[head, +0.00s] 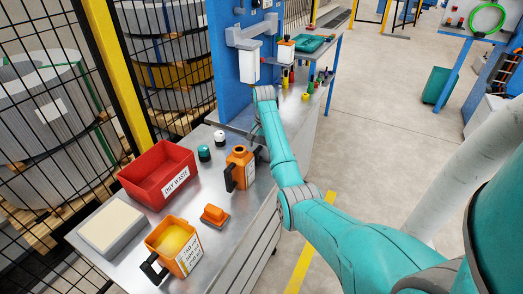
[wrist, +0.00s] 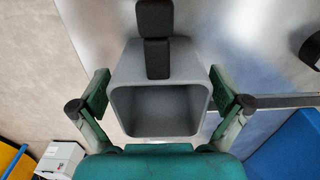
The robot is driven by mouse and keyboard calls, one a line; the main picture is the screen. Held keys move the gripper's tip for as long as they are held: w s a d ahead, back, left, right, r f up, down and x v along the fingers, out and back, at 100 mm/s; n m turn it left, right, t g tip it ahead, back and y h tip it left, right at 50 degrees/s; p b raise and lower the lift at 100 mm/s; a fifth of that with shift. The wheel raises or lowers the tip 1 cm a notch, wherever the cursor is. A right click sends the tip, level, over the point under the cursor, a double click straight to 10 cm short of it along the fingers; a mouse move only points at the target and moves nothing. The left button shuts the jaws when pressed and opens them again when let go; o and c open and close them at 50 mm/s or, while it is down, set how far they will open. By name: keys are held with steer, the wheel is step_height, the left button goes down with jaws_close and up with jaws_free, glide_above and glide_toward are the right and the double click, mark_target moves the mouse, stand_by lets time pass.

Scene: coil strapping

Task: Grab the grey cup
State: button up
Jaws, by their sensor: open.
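The grey cup (wrist: 190,72) shows in the wrist view, square with rounded corners and a dark block-shaped handle (wrist: 155,38) at its top side. Its open mouth faces down the picture, toward my gripper's base. My gripper (wrist: 160,95) is open, with one green-padded finger on each side of the cup. A narrow gap shows between each finger and the cup wall. In the head view I cannot make out the cup or the fingers; my forearm blocks the spot by the blue post.
In the head view, the metal bench (head: 120,205) carries a red oily-waste bin (head: 150,172), an orange jug (head: 241,160), a yellow-filled orange container (head: 170,240) and an orange block (head: 214,215). A blue post (head: 228,70) stands behind. Open floor lies right.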

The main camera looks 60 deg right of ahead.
steer(key=shift+f, duration=0.4)
steer(key=c, duration=1)
